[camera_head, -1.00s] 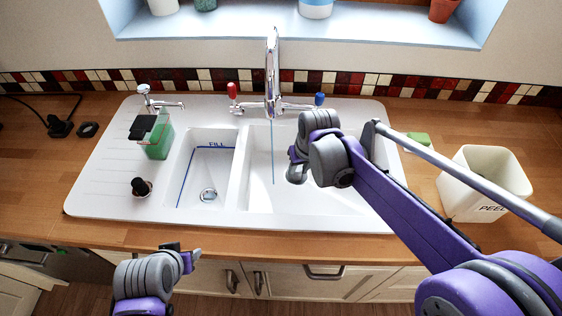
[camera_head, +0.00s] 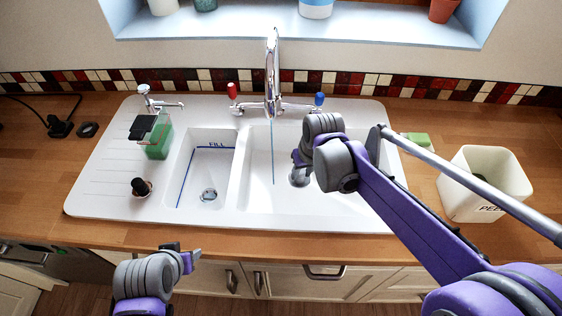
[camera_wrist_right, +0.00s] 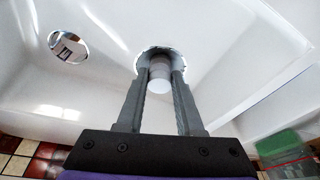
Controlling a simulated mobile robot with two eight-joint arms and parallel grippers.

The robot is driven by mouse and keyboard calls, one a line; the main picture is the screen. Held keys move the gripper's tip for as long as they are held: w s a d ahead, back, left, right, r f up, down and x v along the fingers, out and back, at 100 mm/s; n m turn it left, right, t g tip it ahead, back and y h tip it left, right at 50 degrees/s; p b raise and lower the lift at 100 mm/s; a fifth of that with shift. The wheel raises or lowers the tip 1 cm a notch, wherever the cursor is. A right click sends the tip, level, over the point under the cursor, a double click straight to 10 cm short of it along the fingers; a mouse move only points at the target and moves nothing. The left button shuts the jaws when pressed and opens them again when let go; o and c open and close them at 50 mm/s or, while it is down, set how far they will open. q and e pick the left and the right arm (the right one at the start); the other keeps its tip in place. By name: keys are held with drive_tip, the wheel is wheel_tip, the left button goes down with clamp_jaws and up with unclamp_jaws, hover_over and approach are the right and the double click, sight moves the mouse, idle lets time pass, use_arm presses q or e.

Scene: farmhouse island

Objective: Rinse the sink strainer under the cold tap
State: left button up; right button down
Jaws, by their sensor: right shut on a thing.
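My right gripper (camera_wrist_right: 160,85) is shut on the sink strainer (camera_wrist_right: 159,56), a round piece with a pale knob between the fingers. In the head view the strainer (camera_head: 299,179) is a small grey disc, partly hidden by my wrist, in the large right bowl (camera_head: 258,195). A thin blue water stream (camera_head: 273,155) falls from the chrome tap (camera_head: 272,75), just left of the strainer in that view. The blue-topped cold tap handle (camera_head: 319,99) is at the right. My left gripper (camera_head: 192,257) is low, in front of the counter; its jaws are unclear.
The narrow left bowl (camera_head: 196,195) has its own drain. A white bin (camera_head: 465,190) and a green sponge (camera_head: 418,139) sit on the right counter.

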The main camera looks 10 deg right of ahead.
idle(0.5)
use_arm(q)
drive_tip(key=r, duration=0.1)
drive_tip(key=w+r+p, duration=0.1)
drive_tip(key=r+p, duration=0.1)
drive_tip(key=shift+w+r, duration=0.2)
drive_tip(key=shift+w, duration=0.1)
use_arm(e)
drive_tip(key=s+d+r, duration=0.2)
drive_tip(key=s+r, duration=0.2)
drive_tip(key=shift+d, duration=0.35)
drive_tip(key=shift+s, duration=0.15)
